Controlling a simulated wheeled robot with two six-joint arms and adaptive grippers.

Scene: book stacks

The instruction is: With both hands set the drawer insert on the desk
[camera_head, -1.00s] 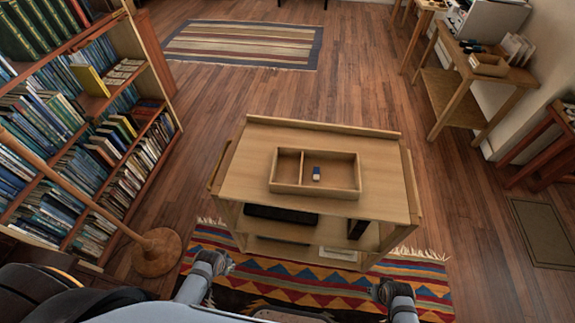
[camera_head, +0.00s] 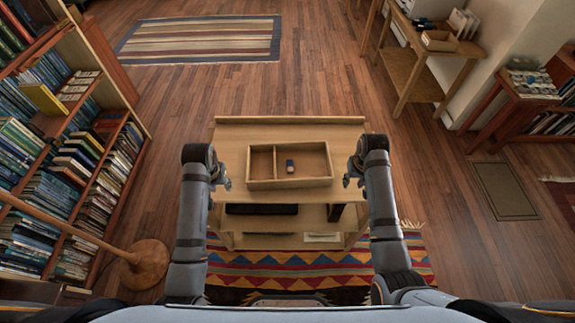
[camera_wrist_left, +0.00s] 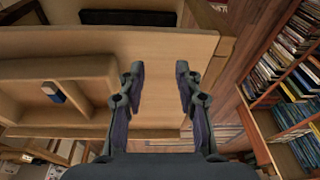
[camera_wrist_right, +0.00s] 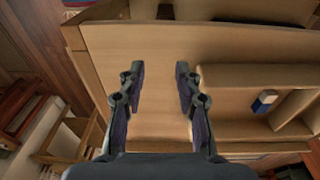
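The drawer insert (camera_head: 259,184), a shallow wooden tray with one divider, rests on top of a wooden cart (camera_head: 228,134). A small blue-and-white block (camera_head: 290,166) lies in its larger compartment. My left gripper (camera_head: 226,180) is beside the insert's left end, apart from it; in the left wrist view its fingers (camera_wrist_left: 160,82) are spread over bare cart top. My right gripper (camera_head: 348,178) is beside the right end, also apart; in the right wrist view its fingers (camera_wrist_right: 160,82) are spread and empty. The insert also shows in the left wrist view (camera_wrist_left: 60,70) and right wrist view (camera_wrist_right: 240,76).
A desk-like side table (camera_head: 465,62) with a small wooden tray (camera_head: 439,41) stands at the back right. A full bookcase (camera_head: 105,65) and a round-based stand (camera_head: 146,262) are at the left. The floor behind the cart is clear up to a striped rug (camera_head: 200,38).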

